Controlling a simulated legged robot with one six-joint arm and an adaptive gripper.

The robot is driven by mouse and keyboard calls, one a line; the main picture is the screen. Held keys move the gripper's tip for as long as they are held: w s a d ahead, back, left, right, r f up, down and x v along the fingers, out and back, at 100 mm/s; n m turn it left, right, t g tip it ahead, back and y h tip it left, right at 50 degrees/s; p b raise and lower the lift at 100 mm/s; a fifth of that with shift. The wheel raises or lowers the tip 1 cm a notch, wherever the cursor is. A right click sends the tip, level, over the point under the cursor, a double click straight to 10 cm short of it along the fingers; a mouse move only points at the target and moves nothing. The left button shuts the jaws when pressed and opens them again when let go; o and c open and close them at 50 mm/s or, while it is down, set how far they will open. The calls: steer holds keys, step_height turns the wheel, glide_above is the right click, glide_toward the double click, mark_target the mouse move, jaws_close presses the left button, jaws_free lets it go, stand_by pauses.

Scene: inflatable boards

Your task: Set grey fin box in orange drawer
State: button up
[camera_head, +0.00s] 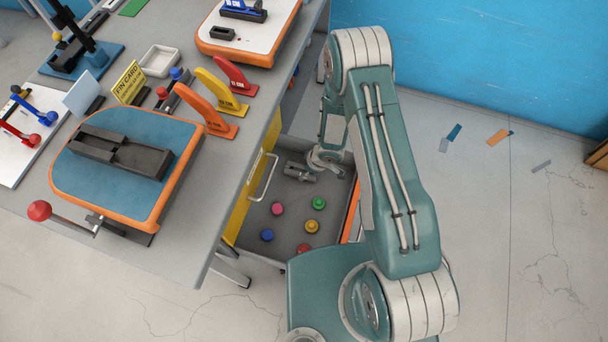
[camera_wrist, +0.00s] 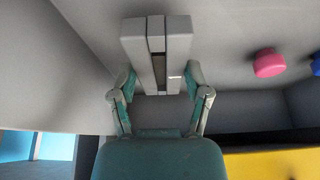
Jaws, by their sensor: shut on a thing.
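The grey fin box (camera_head: 298,172) is a small slotted block at the far end of the open drawer, inside its walls. In the wrist view the grey fin box (camera_wrist: 138,50) sits between both fingers of my gripper (camera_wrist: 160,82), which is shut on it. My gripper (camera_head: 318,168) reaches down into the drawer in the head view, partly hidden by my arm. The drawer (camera_head: 279,236) has a grey interior and an orange front edge at its right. I cannot tell whether the box touches the drawer floor.
The bench (camera_head: 190,235) holds a blue board (camera_head: 80,185) with a dark slotted box, and coloured fins. Floor at right is mostly clear.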

step_height(320, 180, down, 3)
steer(key=shift+d+f, duration=0.1)
steer(key=shift+d, duration=0.05)
steer(key=o, duration=1.2)
steer(key=v, duration=1.2)
